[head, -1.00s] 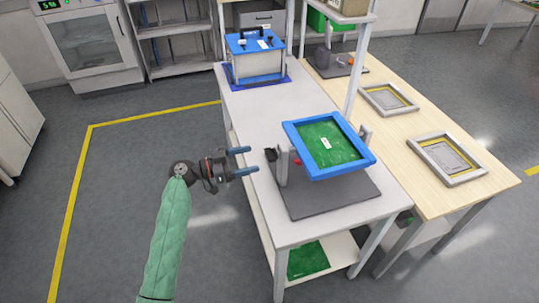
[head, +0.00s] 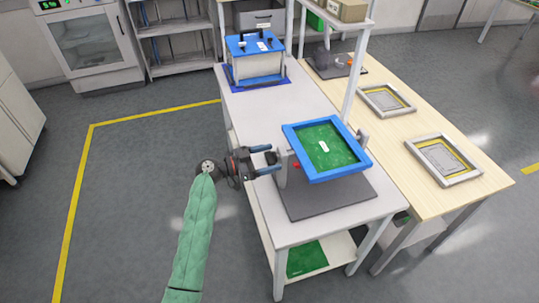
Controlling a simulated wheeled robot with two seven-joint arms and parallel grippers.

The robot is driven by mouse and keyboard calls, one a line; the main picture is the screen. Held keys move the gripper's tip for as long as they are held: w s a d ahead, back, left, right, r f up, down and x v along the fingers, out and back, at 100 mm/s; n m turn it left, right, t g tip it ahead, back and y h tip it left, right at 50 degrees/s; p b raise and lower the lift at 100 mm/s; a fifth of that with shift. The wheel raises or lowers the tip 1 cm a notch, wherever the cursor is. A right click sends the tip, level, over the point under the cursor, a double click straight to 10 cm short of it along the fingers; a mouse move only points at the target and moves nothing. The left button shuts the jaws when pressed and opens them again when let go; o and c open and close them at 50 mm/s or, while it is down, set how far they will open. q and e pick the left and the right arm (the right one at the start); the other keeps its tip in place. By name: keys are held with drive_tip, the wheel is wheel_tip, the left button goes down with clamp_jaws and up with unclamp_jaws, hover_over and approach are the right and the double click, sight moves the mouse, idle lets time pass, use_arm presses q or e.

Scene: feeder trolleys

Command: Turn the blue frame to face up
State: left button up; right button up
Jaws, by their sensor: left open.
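The blue frame (head: 300,168) holds a green board (head: 330,148) with a small white label. It sits tilted between two grey posts on a dark grey base plate (head: 310,201), and its green side is visible from above. A dark knob (head: 271,158) is on the outer side of the left post (head: 281,167); a small red part shows near that post. My left gripper (head: 273,160) is open, its two blue fingers pointing right. Their tips are at the knob, one on its far side and one on its near side; I cannot tell whether they touch it. My right gripper is not in view.
The fixture stands on a white table (head: 258,110). A blue-and-white box (head: 258,62) stands at its far end. A wooden table (head: 400,158) with grey frames (head: 443,158) adjoins on the right. Open floor lies left of the white table.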

use_arm(q)
drive_tip(key=shift+d, duration=0.2)
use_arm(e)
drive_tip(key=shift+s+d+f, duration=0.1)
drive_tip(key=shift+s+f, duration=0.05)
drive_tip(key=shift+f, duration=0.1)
use_arm(q)
drive_tip(key=c, duration=1.4)
drive_tip(key=shift+w+f, duration=0.1)
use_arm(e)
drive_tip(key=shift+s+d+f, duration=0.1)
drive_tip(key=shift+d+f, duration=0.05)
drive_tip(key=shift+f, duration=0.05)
use_arm(q)
drive_tip(key=b, duration=0.4)
drive_tip(key=shift+n, duration=0.4)
drive_tip(key=b, duration=0.3)
drive_tip(key=shift+r+n, duration=0.25)
drive_tip(key=shift+n, duration=0.05)
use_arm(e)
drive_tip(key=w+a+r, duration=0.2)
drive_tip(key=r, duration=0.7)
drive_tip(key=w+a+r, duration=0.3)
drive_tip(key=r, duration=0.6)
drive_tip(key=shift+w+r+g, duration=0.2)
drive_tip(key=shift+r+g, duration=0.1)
